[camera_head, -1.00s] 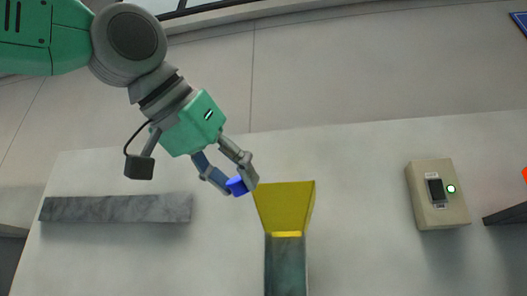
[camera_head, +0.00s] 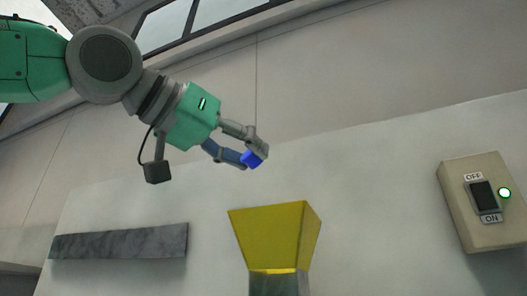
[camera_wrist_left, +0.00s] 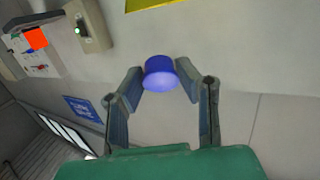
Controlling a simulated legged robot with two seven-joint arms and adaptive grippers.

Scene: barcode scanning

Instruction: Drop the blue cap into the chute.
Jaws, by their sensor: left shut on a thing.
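The blue cap (camera_head: 251,159) is held between the fingertips of my left gripper (camera_head: 254,153), above the yellow chute mouth and a little apart from it. In the left wrist view the blue cap (camera_wrist_left: 161,74) sits between the two fingers of the left gripper (camera_wrist_left: 159,82). The yellow chute (camera_head: 270,236) is a funnel on the wall with a grey channel below it. A piece of its yellow edge (camera_wrist_left: 150,3) shows at the top of the left wrist view. My right gripper is not in view.
A beige switch box (camera_head: 479,203) marked OFF and ON, with a green light, is on the wall at right. A grey ledge (camera_head: 120,241) sticks out at left. The wall between the chute and the switch box is bare.

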